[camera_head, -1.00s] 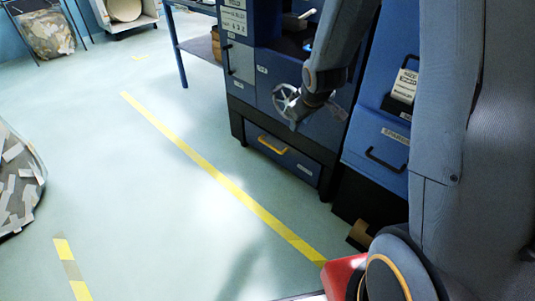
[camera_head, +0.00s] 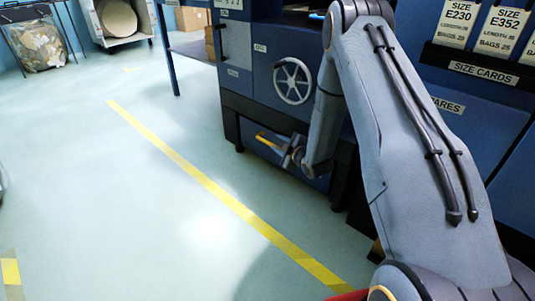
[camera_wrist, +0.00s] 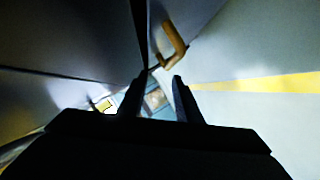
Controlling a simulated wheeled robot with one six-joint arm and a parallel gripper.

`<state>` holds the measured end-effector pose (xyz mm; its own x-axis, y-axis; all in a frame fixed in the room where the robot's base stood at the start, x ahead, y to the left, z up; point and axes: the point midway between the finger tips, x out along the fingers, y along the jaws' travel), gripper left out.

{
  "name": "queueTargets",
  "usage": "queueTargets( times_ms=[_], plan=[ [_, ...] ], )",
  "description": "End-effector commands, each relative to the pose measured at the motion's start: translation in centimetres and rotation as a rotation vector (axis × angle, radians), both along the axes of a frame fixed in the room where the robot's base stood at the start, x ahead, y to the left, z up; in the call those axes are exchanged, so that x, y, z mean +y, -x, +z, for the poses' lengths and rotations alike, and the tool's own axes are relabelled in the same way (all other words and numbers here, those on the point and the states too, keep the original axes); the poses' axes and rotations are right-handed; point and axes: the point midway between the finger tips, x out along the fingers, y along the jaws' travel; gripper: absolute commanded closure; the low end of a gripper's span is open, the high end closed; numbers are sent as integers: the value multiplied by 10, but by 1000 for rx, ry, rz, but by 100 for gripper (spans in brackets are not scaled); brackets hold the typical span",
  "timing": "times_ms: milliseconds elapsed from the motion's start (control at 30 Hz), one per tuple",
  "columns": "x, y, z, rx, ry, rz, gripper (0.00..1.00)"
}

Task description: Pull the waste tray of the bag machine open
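The bag machine (camera_head: 262,75) is a dark blue cabinet on black legs. Its waste tray (camera_head: 250,138) is the low blue drawer front under the black band, with a yellow-orange handle (camera_head: 268,142). My gripper (camera_head: 290,150) is low in front of the tray, beside the right end of the handle, and hides part of the tray front. In the wrist view the handle (camera_wrist: 174,42) stands just beyond the fingertips (camera_wrist: 158,80). The fingers are apart with nothing visible between them. The tray looks closed, though my arm covers its right part.
A grey handwheel (camera_head: 293,80) sits on the machine above the tray. A blue cabinet with size cards (camera_head: 458,22) stands to the right, partly behind my arm. A yellow floor line (camera_head: 200,178) runs along the front. The floor left of the machine is clear.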

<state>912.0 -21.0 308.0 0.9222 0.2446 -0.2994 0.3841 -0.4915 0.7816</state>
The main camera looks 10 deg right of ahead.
Motion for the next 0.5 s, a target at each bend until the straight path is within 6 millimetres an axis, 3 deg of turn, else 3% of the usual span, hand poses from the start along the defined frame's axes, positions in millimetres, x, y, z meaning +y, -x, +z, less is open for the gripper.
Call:
queueTargets(
  times_ms=[33,100,333,500],
  plan=[
    [0,-5,-18,-25,6,12,69],
    [2,-7,-28,-54,13,26,69],
    [5,-14,-39,-98,23,44,69],
    [11,-34,-44,-101,25,46,69]
  ],
)
